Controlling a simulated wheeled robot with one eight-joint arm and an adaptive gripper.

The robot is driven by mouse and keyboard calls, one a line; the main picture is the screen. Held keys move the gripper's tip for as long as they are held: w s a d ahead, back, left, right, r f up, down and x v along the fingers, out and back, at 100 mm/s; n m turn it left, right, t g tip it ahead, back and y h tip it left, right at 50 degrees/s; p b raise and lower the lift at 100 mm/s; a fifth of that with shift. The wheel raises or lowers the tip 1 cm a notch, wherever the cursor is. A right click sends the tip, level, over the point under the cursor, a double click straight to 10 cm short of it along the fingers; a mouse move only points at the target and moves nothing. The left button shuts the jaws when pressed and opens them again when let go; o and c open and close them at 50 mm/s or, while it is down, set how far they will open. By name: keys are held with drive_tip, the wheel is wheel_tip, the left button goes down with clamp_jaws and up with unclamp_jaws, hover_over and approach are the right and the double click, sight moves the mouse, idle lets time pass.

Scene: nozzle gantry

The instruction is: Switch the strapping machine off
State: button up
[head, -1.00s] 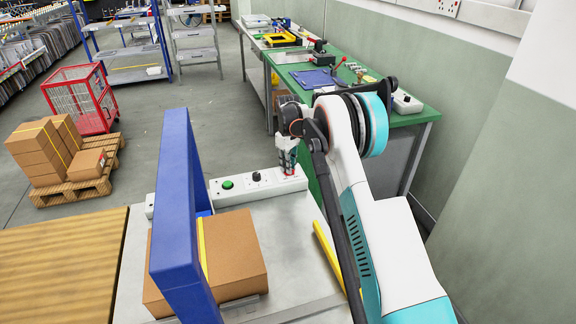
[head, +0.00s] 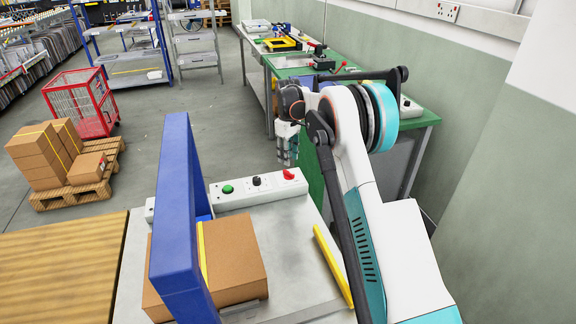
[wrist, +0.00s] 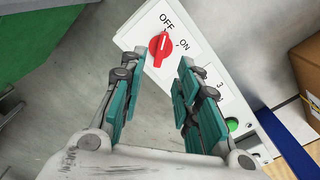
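The strapping machine's white control strip (head: 240,192) stands along the back of its table. Its red rotary switch (head: 288,174) is at the right end; the wrist view shows it close (wrist: 160,48), with OFF and ON printed beside it. The knob's white mark appears to point towards OFF. My gripper (head: 287,150) hangs just behind the strip in the head view, clear of the switch. In the wrist view my gripper (wrist: 163,72) is open and empty, its teal fingers apart below the knob. The blue strapping arch (head: 178,210) stands over a carton (head: 235,262).
A green button (head: 228,189) and a black knob (head: 256,181) share the strip. A yellow bar (head: 332,266) lies on the machine's right side. A green workbench (head: 415,120) stands behind, by the wall.

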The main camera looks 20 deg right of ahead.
drive_tip(key=shift+r, duration=2.6)
drive_tip(key=s+a+r+m+t, duration=0.2)
drive_tip(key=s+r, duration=0.7)
drive_tip(key=s, duration=0.2)
drive_tip(key=s+a+r+m+t, duration=0.2)
drive_tip(key=s+r, duration=0.8)
drive_tip(key=s, duration=0.1)
drive_tip(key=s+a+f+m+t, duration=0.1)
drive_tip(key=s+f, duration=0.2)
drive_tip(key=s, duration=0.9)
drive_tip(key=s+a+f+m+t, duration=0.1)
drive_tip(key=s+f, duration=0.3)
drive_tip(key=s, duration=0.9)
drive_tip(key=shift+s+a+f+m+t, duration=0.2)
drive_tip(key=shift+s+m+t, duration=0.05)
drive_tip(key=shift+m+t, duration=0.3)
